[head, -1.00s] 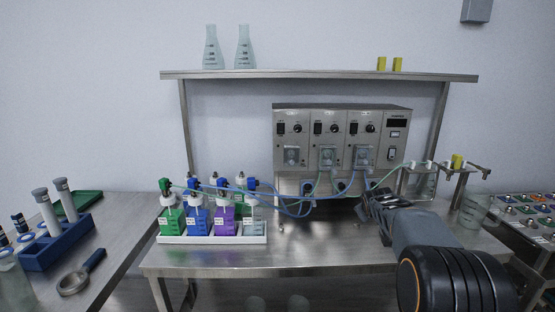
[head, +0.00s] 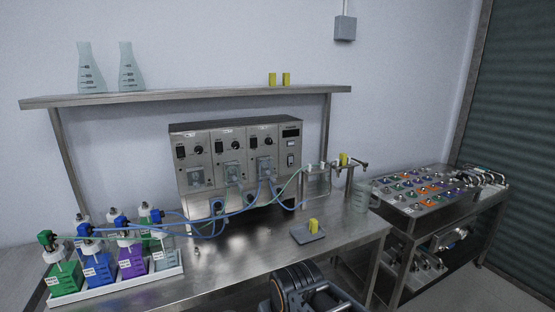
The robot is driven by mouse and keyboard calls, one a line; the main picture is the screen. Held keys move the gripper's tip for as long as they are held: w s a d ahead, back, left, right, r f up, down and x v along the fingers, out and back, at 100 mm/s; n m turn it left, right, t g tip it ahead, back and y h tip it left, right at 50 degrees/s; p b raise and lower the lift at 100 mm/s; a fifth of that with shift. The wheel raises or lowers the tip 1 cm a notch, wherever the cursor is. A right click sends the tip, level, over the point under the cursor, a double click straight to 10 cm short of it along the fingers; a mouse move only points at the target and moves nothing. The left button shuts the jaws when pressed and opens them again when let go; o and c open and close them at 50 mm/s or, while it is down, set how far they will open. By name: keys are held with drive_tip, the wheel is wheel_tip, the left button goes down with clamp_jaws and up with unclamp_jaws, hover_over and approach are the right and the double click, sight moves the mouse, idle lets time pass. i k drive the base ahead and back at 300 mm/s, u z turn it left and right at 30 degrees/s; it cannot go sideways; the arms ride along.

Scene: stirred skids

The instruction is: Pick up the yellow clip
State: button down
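Several yellow clips show in the head view. One yellow clip (head: 313,225) stands upright on a small grey block (head: 306,235) on the bench, right of the pump unit. Another yellow clip (head: 343,159) sits on the metal tube stand (head: 318,181) at the bench's right end, with a tube near it. Two more, a left yellow clip (head: 272,79) and a right yellow clip (head: 286,79), stand side by side on the upper shelf. Only a dark part of my arm shows at the bottom edge, in front of the bench; my gripper is not in view.
A pump unit (head: 240,165) with blue and green tubes stands mid-bench. A white tray (head: 118,292) of coloured bottles is at left. A glass beaker (head: 361,196) stands near the right end. A parts table (head: 400,212) stands at right. Flasks (head: 91,70) are on the shelf (head: 190,95).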

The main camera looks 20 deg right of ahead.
sight(342, 157)
drive_tip(key=k, duration=1.45)
drive_tip(key=z, duration=0.05)
drive_tip(key=i, duration=2.1)
drive_tip(key=u, duration=3.2)
drive_tip(key=k, duration=2.35)
drive_tip(key=z, duration=0.2)
